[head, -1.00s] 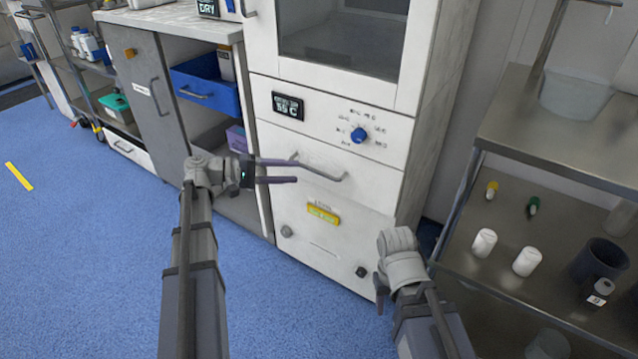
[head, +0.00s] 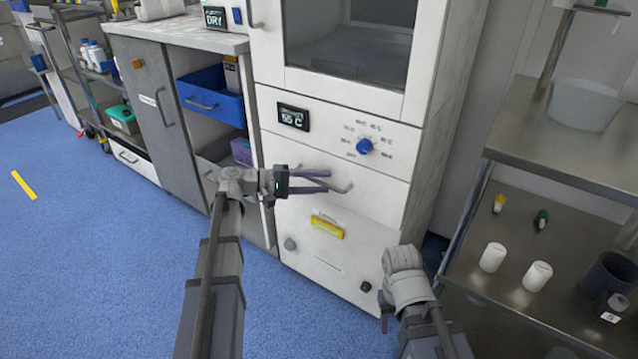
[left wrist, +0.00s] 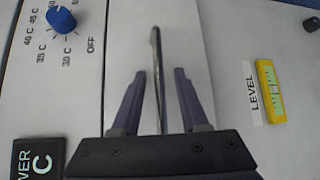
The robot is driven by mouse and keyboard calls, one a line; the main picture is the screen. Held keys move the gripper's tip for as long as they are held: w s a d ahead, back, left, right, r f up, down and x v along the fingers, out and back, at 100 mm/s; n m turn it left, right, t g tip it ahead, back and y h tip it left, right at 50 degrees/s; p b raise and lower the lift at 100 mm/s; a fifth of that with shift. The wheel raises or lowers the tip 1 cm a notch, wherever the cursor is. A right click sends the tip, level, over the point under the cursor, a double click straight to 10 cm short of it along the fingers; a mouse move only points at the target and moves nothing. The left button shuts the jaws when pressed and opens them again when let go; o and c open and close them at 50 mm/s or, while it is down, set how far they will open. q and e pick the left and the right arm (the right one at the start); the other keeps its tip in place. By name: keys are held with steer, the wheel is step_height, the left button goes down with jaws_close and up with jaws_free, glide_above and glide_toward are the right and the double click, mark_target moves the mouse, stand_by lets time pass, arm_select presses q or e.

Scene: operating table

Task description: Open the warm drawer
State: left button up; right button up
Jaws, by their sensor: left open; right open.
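The warm drawer (head: 383,196) is a white front below the temperature panel of the tall white cabinet, and it looks flush and shut. Its grey bar handle (head: 343,189) is partly hidden by my left gripper (head: 327,181). In the left wrist view the handle (left wrist: 155,60) runs between the two open purple fingers of my left gripper (left wrist: 160,95). The fingers are on either side of the bar, with a gap visible on each side. My right gripper (head: 385,311) is low in front of the cabinet, away from the handle, its fingers mostly hidden behind its wrist.
A temperature display (head: 293,117) and blue knob (head: 364,146) sit above the drawer. A yellow level gauge (head: 327,228) is on the panel below. A steel shelf cart (head: 560,150) stands close on the right. An open cabinet with a blue bin (head: 210,100) is left. Blue floor is clear at left.

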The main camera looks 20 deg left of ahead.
arm_select(q)
steer(key=shift+c, duration=0.2)
jaws_close()
stand_by(1.2)
